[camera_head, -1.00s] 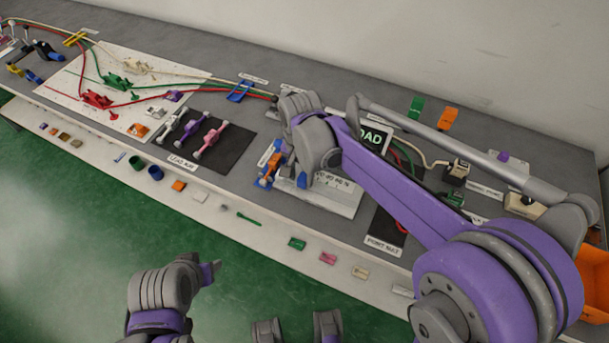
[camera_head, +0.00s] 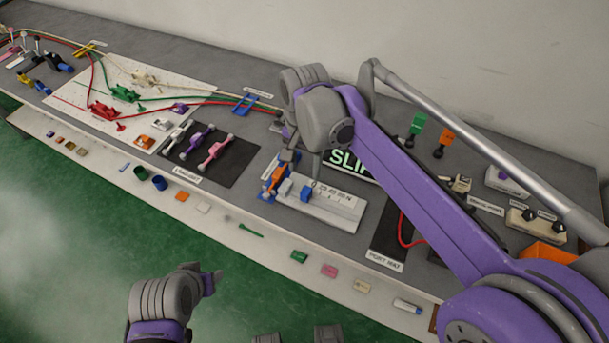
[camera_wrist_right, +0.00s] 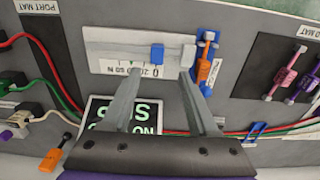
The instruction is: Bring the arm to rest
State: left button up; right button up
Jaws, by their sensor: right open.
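My right gripper (camera_head: 305,163) is open and empty above the white scale fixture (camera_head: 335,211), a plate with printed numbers ending in N. In the right wrist view its two fingers (camera_wrist_right: 159,75) are apart, with nothing between them. A blue block (camera_wrist_right: 157,53) sits on the scale near the zero; it shows in the head view (camera_head: 306,194). An orange lever (camera_wrist_right: 205,70) on a blue base stands beside the scale's end, partly hidden in the head view. A sign (camera_head: 350,163) with green letters is partly hidden behind my arm. My left gripper (camera_head: 213,279) is low at the left, its fingers unclear.
A dark mat (camera_head: 230,165) with several coloured levers lies left of the scale. The port mat (camera_head: 385,245) with a red cable is on its right. Small parts line the front ledge.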

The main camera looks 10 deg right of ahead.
jog(key=shift+r, duration=0.45)
jog(key=s+d+f+n+t+p, duration=0.1)
jog(key=s+d+n+t+p, duration=0.1)
jog(key=s+d, duration=0.3)
jog(key=s+d+f+n+t+p, duration=0.2)
jog(key=s+d, duration=0.4)
jog(key=s, duration=0.6)
jog(key=n+t+p, duration=0.1)
jog(key=n+p, duration=0.1)
jog(key=shift+s+d+n, duration=0.25)
jog(key=shift+n, duration=0.15)
jog(key=shift+f, duration=0.1)
dwell(1.6)
